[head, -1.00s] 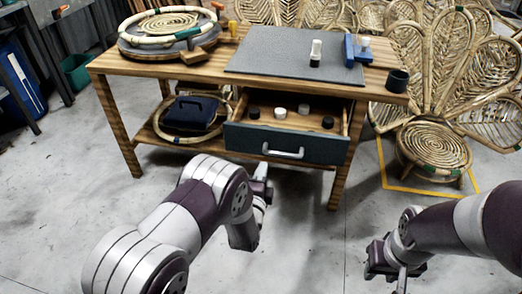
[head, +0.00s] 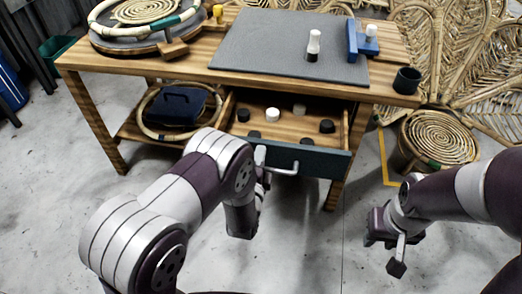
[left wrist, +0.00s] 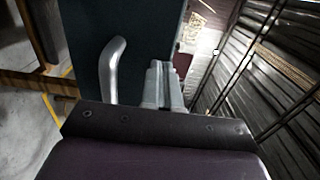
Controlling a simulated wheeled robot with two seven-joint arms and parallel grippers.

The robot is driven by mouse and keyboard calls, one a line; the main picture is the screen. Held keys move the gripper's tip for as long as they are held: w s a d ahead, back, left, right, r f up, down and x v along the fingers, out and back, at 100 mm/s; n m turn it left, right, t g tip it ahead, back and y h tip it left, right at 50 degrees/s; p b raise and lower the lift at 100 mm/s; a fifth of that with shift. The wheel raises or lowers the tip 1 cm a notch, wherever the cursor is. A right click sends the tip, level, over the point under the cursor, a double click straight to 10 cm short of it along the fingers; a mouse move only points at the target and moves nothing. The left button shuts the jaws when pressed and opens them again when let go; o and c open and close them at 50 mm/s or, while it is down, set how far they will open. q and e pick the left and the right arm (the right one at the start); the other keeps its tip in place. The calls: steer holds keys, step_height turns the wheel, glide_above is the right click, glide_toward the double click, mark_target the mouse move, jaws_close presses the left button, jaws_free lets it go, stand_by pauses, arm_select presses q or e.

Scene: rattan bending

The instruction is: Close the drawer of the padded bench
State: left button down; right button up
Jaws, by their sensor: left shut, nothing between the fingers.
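The padded bench (head: 90,75) is a striped wooden table with a grey pad (head: 270,40) on top. Its drawer (head: 318,162) has a dark teal front and stands open, with several black and white round pieces inside. The silver handle (head: 283,171) is on the front. My left gripper (head: 262,160) is at the front, by the handle's left end, partly hidden by my arm. In the left wrist view its closed fingers (left wrist: 163,85) point at the drawer front (left wrist: 140,25), beside the handle (left wrist: 115,70); contact is unclear. My right gripper (head: 385,240) hangs low, away from the bench; its jaw opening is unclear.
A blue case (head: 180,105) and a rattan ring lie on the lower shelf. A rattan chair (head: 440,135) is at the right. The floor in front is clear.

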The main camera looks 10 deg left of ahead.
arm_select(q)
steer(key=shift+w, duration=0.2)
arm_select(e)
steer(key=shift+w, duration=0.3)
